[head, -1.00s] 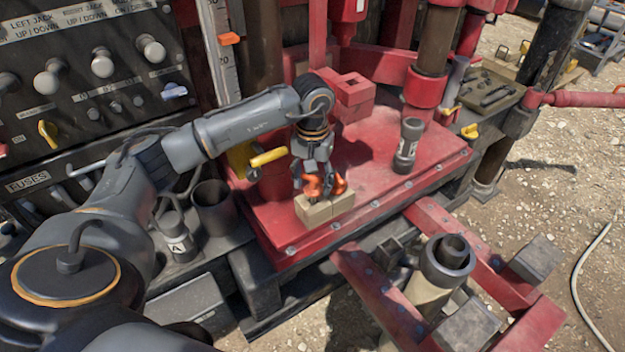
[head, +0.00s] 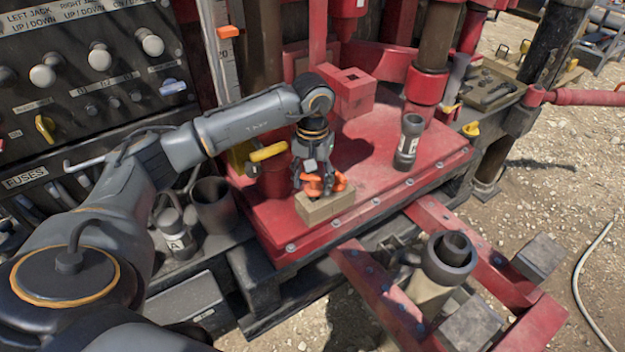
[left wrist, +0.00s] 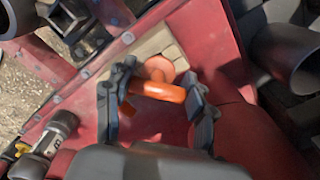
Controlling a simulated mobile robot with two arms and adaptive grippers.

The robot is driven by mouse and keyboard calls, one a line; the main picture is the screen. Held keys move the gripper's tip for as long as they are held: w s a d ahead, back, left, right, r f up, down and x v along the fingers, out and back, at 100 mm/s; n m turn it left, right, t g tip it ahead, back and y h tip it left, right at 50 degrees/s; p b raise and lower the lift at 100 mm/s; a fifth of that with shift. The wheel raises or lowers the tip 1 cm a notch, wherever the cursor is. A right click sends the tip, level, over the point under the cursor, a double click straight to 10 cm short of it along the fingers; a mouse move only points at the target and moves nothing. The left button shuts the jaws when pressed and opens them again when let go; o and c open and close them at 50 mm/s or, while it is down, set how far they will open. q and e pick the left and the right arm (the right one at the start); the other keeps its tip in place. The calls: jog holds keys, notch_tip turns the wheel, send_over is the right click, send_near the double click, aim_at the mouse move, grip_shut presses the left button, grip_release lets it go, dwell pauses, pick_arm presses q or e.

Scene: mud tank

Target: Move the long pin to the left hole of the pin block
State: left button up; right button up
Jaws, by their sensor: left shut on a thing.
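The tan pin block (head: 325,208) sits at the front edge of the red deck, and its top is partly hidden by my left gripper. My left gripper (head: 318,178) points down just over the block. It is shut on an orange pin handle (left wrist: 155,90), which lies between the two dark fingers in the left wrist view. An orange round part (left wrist: 160,68) shows right beside that handle. The pin block also shows in the left wrist view (left wrist: 158,44). The holes and the pin's shaft are hidden, so I cannot tell how deep the pin sits. My right gripper is out of view.
A dark cylinder with a white label (head: 408,142) stands on the red deck (head: 380,170) to the right. A red square-holed block (head: 352,92) is behind the gripper. A yellow handle (head: 268,152) is close on its left. The deck between block and cylinder is clear.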

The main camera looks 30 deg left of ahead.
pick_arm(q)
jog(key=o, duration=1.3)
jog(key=shift+o, duration=0.2)
notch_tip(320, 180, up, 12)
